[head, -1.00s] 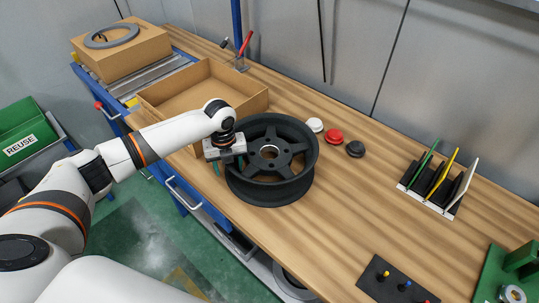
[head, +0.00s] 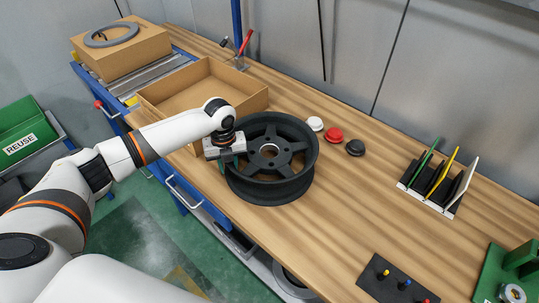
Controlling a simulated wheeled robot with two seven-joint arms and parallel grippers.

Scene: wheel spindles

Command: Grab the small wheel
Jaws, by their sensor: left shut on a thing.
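A black five-spoke wheel (head: 270,190) lies flat on the wooden workbench, with its open face up. My left gripper (head: 228,158) is at the wheel's left rim and is shut on it. The fingertips are partly hidden against the rim. No other wheel shows clearly on the bench, but part of a round grey rim (head: 290,280) shows below the bench's front edge. My right gripper is not in view.
An open cardboard box (head: 200,92) stands behind the wheel. White, red and black caps (head: 334,134) lie to its right. A slotted rack (head: 436,186) and a dark peg board (head: 396,282) stand further right. The bench between is clear.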

